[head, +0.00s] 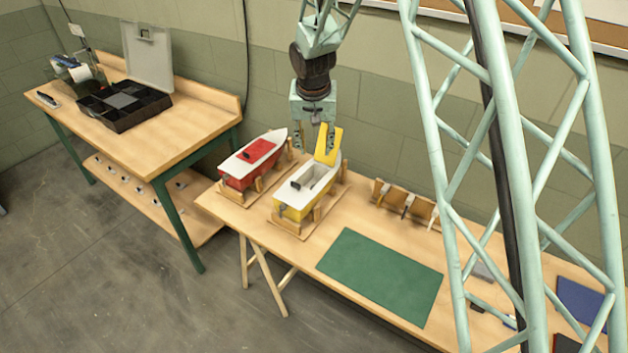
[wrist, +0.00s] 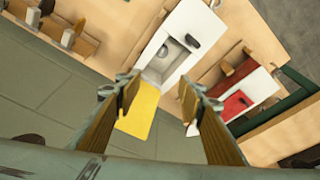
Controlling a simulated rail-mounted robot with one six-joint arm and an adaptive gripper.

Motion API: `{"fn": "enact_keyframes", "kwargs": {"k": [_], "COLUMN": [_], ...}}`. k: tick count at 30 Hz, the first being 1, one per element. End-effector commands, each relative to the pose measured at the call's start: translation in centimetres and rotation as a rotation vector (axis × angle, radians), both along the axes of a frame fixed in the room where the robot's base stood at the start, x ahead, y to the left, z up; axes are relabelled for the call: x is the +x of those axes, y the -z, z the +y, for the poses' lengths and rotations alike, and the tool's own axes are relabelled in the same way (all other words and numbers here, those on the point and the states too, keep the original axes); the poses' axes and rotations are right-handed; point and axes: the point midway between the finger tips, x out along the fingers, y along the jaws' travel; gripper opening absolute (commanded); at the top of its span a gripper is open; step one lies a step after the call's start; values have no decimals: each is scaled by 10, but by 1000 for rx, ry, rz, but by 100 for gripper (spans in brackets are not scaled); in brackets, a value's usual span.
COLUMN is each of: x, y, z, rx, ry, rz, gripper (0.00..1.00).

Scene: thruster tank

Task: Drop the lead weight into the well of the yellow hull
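The yellow hull (head: 294,213), with a white deck, sits on a wooden cradle; its deck also shows in the wrist view (wrist: 188,22). Its yellow hatch lid (head: 329,143) stands raised, and the grey well (head: 316,173) is uncovered. In the wrist view, a small round grey shape (wrist: 162,51) shows inside the well; it may be the lead weight, but I cannot tell for sure. My gripper (head: 313,146) is above the hull's lid end, pointing down. In the wrist view its fingers (wrist: 157,88) are spread with nothing between them; the yellow lid (wrist: 138,112) lies beyond.
A red hull (head: 238,174) with a closed red hatch stands on a cradle to the left. A wooden rack (head: 404,201) stands to the right, and a green mat (head: 382,274) lies in front. An open black case (head: 122,107) rests on the other bench.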

Motion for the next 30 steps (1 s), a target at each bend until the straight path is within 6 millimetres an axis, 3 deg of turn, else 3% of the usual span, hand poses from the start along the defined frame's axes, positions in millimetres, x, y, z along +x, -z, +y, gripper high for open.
{"fn": "enact_keyframes", "kwargs": {"k": [12, 30], "x": [-10, -10], "y": [-33, -36], "z": [0, 0], "rx": [0, 0], "ry": [1, 0], "rz": [1, 1], "gripper": [36, 36]}}
